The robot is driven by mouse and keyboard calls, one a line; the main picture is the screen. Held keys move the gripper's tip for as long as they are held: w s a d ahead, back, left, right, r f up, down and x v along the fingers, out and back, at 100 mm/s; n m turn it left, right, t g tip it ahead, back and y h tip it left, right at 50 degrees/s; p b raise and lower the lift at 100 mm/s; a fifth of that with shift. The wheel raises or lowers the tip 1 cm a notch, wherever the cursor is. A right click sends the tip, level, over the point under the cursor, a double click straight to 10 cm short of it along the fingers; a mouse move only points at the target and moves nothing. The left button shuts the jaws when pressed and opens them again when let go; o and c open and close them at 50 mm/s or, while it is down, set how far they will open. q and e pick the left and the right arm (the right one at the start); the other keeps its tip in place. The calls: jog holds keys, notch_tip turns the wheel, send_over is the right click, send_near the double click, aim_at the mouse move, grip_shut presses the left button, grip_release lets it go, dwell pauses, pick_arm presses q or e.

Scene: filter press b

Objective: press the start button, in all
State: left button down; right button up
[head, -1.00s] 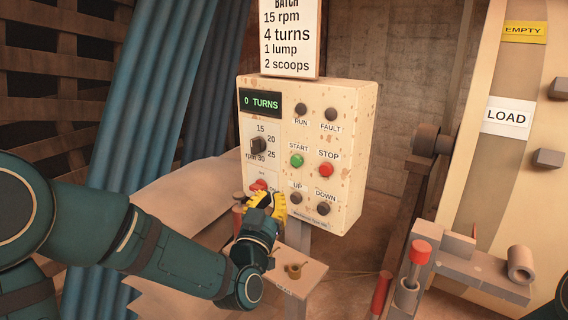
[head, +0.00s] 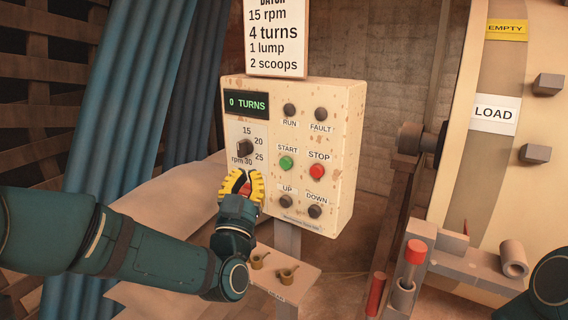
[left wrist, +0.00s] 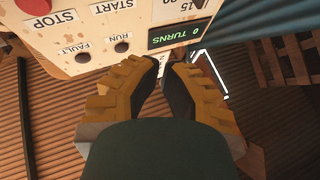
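The green start button (head: 286,163) sits on the cream control panel (head: 345,150), under its START label and left of the red stop button (head: 317,171). In the left wrist view the START label shows at the top edge, but the button is out of frame. My left gripper (head: 244,182) is in front of the panel's lower left part, below and left of the start button. Its yellow fingers stand apart, with something red showing between them, and hide the lower left switch. In the left wrist view the fingers (left wrist: 163,68) show a gap. My right gripper is not in view.
The panel's display (head: 246,104) reads 0 TURNS. A speed knob (head: 245,150) is just above my left gripper. UP and DOWN buttons (head: 300,206) lie to its right. Two small brass scoops (head: 288,273) lie on a low shelf below. A large drum (head: 535,130) stands at right.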

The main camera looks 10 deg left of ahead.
aim_at(286, 163)
pick_arm(q)
jog(key=w+d, duration=0.2)
jog(key=w, duration=0.5)
jog(key=shift+d, duration=0.25)
jog(key=shift+w, duration=0.1)
dwell(1.2)
jog(key=shift+w+d+f+b, duration=0.1)
jog(key=shift+w+d+b, duration=0.05)
jog(key=shift+w+b, duration=0.3)
